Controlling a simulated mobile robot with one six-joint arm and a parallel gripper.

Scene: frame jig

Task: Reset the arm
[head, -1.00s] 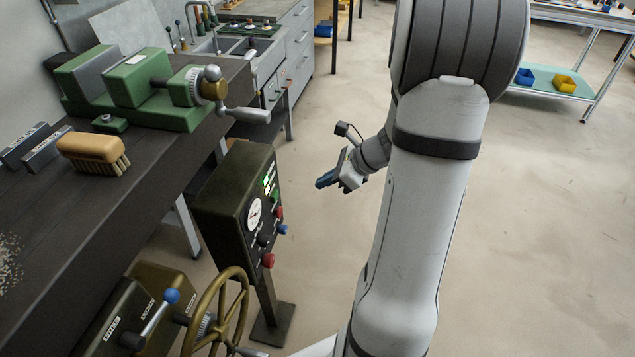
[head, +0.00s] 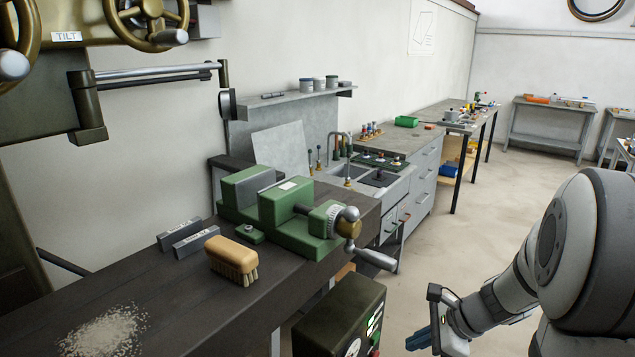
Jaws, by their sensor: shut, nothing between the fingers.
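My gripper (head: 420,339) is at the bottom right of the head view, at the end of my arm. Its blue fingers are together with nothing seen between them. It is to the right of the dark control box (head: 345,318), apart from it and over the open floor. The lower part of the arm is cut off by the picture's edge.
A dark workbench (head: 180,318) at left carries a green vise (head: 290,215), a wooden brush (head: 232,258), two grey bars (head: 180,236) and pale shavings (head: 105,332). Brass handwheels hang at upper left. A sink and cabinets stand behind. The floor (head: 480,215) at centre right is clear.

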